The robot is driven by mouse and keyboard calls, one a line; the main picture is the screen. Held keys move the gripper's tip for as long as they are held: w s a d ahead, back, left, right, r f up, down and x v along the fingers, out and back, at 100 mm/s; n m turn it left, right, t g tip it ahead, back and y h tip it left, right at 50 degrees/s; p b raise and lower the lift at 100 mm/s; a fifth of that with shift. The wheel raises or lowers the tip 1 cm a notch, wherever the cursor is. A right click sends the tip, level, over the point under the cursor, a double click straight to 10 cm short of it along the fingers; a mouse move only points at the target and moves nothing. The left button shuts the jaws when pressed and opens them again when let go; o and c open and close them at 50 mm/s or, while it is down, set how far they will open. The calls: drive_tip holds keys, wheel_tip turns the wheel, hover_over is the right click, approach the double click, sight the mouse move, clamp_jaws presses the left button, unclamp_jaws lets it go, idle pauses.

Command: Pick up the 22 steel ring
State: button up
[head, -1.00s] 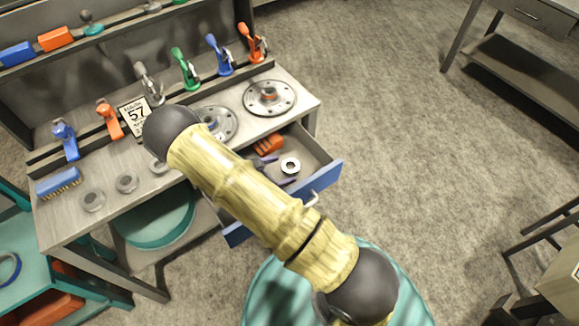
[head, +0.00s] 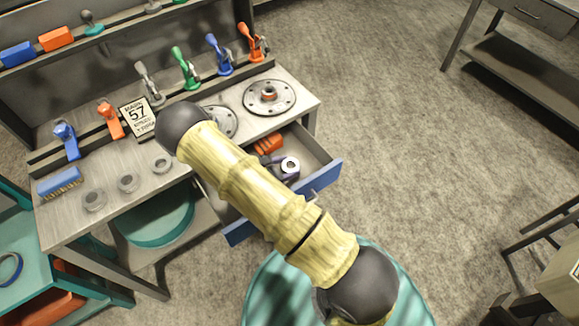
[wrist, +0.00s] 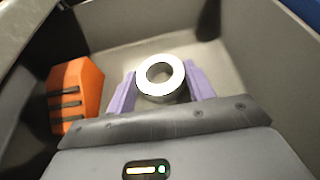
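A short steel ring (wrist: 161,80) with a round hole lies inside the open drawer; its size mark is not legible. In the wrist view, the two purple fingers of my gripper (wrist: 161,88) stand on either side of the ring and appear to touch its outer wall, shut on it. The ring also shows in the head view (head: 290,164), with my gripper (head: 285,169) around it. I cannot tell whether the ring rests on the drawer floor. Part of my gripper is hidden behind my arm in the head view.
An orange slotted block (wrist: 76,94) is left of the ring in the drawer (head: 322,187). The drawer walls are close around my gripper.

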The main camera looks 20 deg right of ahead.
sight(285, 168)
drive_tip(key=shift+c, duration=1.2)
drive_tip(key=shift+a+r, duration=0.1)
drive_tip(key=shift+r, duration=0.05)
drive_tip(key=shift+a+r, duration=0.15)
drive_tip(key=shift+r, duration=0.1)
wheel_tip(285, 168, up, 11)
drive_tip(key=s+a+b, duration=0.1)
drive_tip(key=s+a, duration=0.2)
drive_tip(key=a, duration=0.6)
drive_tip(key=s+a+b, duration=0.1)
drive_tip(key=s+a, duration=0.2)
drive_tip(key=a, duration=0.6)
drive_tip(key=shift+a+b, duration=0.3)
drive_tip(key=shift+b, duration=0.05)
